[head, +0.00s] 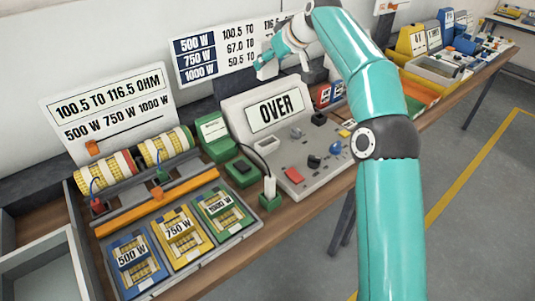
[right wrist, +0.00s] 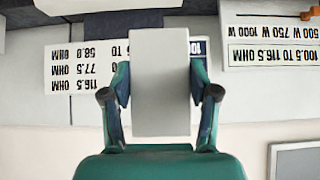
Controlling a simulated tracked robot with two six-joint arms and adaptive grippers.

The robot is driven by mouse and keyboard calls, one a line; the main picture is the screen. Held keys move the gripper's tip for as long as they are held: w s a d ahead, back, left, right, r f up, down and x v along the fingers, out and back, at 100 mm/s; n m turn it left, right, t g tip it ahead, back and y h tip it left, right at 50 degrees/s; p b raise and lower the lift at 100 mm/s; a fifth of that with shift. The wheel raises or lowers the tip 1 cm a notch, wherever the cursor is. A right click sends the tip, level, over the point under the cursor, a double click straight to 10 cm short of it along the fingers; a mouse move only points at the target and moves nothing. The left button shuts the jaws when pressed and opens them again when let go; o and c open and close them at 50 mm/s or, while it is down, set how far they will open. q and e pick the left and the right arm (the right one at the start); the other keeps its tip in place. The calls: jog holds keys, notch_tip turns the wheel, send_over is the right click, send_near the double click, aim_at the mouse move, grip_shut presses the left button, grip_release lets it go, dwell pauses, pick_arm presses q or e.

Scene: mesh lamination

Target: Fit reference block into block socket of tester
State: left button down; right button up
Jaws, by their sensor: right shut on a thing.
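My right gripper (head: 264,64) is above and behind the tester, in front of the wall sign. In the right wrist view it is shut on a plain light grey block (right wrist: 160,85), taken to be the reference block, with one finger on each side. My left gripper is not in view.
A tray with blue 500 W (head: 135,264), yellow 750 W (head: 181,238) and green 1000 W (head: 223,212) sections lies left of the tester. A green stand (head: 270,200) holds a white probe. Bins (head: 432,70) line the right.

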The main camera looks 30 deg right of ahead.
notch_tip(320, 180, down, 6)
jog(key=b, duration=0.5)
jog(key=shift+w+f, duration=0.1)
jog(key=shift+w, duration=0.05)
jog(key=shift+f+b, duration=2.95)
jog(key=shift+f, duration=7.1)
jog(key=o, duration=1.5)
jog(key=shift+c, duration=0.2)
jog(key=b+v, duration=0.1)
jog(key=v, duration=1.1)
